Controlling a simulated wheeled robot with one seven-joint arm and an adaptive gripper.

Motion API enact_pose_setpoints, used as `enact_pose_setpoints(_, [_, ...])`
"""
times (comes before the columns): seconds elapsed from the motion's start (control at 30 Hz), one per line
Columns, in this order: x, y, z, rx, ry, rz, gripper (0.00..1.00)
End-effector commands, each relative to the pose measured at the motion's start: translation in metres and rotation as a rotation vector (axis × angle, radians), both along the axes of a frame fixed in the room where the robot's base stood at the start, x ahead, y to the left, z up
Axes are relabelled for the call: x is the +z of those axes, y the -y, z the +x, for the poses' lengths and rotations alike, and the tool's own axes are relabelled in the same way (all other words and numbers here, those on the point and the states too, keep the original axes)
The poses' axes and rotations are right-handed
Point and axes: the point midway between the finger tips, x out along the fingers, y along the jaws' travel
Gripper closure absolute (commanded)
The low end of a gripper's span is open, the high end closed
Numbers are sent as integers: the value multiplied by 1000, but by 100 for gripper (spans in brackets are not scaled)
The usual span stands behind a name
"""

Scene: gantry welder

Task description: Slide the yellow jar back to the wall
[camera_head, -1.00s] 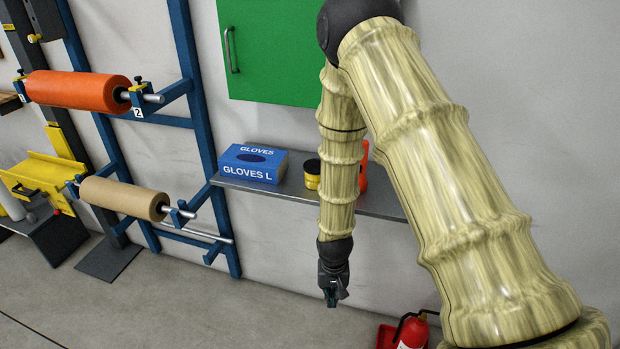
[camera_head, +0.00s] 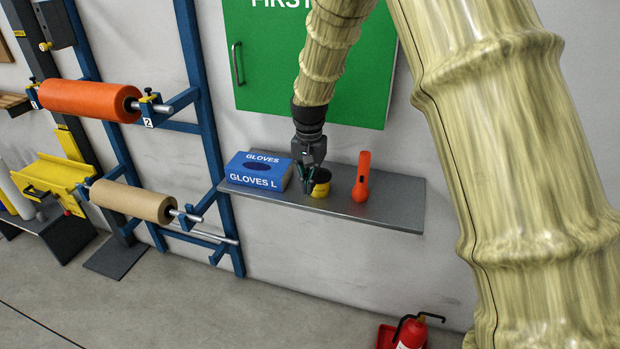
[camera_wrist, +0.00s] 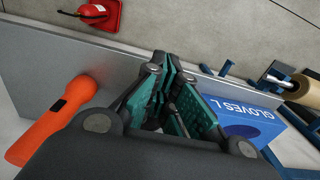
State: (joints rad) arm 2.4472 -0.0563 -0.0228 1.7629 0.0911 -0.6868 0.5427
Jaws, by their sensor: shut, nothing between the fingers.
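The yellow jar (camera_head: 322,186) with a dark lid stands on the grey wall shelf (camera_head: 385,211), between the blue glove box and the orange flashlight. My gripper (camera_head: 308,190) is in front of the jar in the head view and hides its left part. The fingers are shut and empty, pointing down just above or beside the shelf. Whether they touch the jar cannot be told. In the wrist view my gripper (camera_wrist: 170,95) fills the middle, and the jar does not show there.
The orange flashlight (camera_head: 362,177) stands right of the jar. A green cabinet (camera_head: 290,70) hangs above the shelf. The shelf's right end is bare. A fire extinguisher (camera_head: 411,332) is on the floor.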

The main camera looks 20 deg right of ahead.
Motion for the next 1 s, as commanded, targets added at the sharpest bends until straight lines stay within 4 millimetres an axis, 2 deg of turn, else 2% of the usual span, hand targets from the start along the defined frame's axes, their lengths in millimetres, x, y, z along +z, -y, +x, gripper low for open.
enact_pose_setpoints(0.5, [-73, 0, -1, 0, -2, 0, 100])
enact_pose_setpoints(0.7, [-71, 15, 21, 0, 1, 1, 100])
enact_pose_setpoints(1.0, [-74, 22, 33, 1, 0, 0, 100])
